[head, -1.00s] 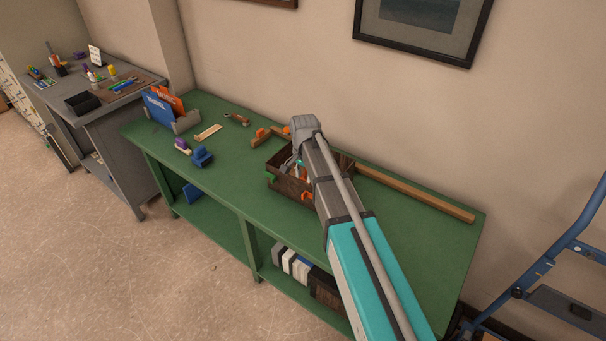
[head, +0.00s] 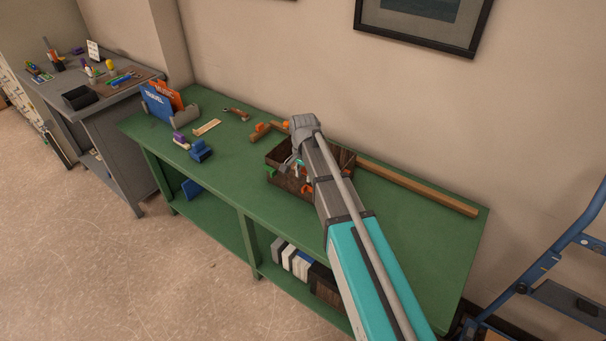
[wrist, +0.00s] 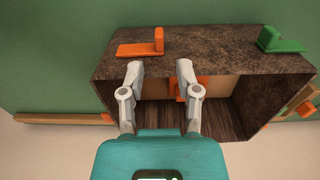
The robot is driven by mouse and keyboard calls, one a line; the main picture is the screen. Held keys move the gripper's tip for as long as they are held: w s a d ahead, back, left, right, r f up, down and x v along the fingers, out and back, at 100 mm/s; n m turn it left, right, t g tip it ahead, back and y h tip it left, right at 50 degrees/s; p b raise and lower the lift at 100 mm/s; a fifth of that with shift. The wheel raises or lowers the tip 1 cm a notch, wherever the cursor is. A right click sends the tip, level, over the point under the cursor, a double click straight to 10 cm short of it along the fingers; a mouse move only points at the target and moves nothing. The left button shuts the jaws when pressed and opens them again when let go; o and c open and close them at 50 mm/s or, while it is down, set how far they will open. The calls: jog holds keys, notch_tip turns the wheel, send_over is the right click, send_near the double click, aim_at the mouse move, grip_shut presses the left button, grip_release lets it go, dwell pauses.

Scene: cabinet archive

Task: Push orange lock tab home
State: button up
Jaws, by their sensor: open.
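An orange lock tab (wrist: 147,45), L-shaped with an upright end, sits on the dark mottled wall of an open box (wrist: 215,55) in the wrist view. My gripper (wrist: 159,68) is open, its two fingers apart at the near edge of that wall, just below the tab in the picture. I cannot tell whether a finger touches the box.
A green tab (wrist: 282,42) sits on the same wall to the right. Another orange piece (wrist: 190,87) shows inside the box. A long wooden strip (head: 415,188) lies along the back of the green bench (head: 225,175). A blue ladder (head: 560,255) stands at the right.

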aim_at(304, 187)
jog(key=shift+f+b, duration=2.05)
jog(key=shift+f, duration=0.3)
jog(key=shift+f+b, duration=0.4)
grip_shut()
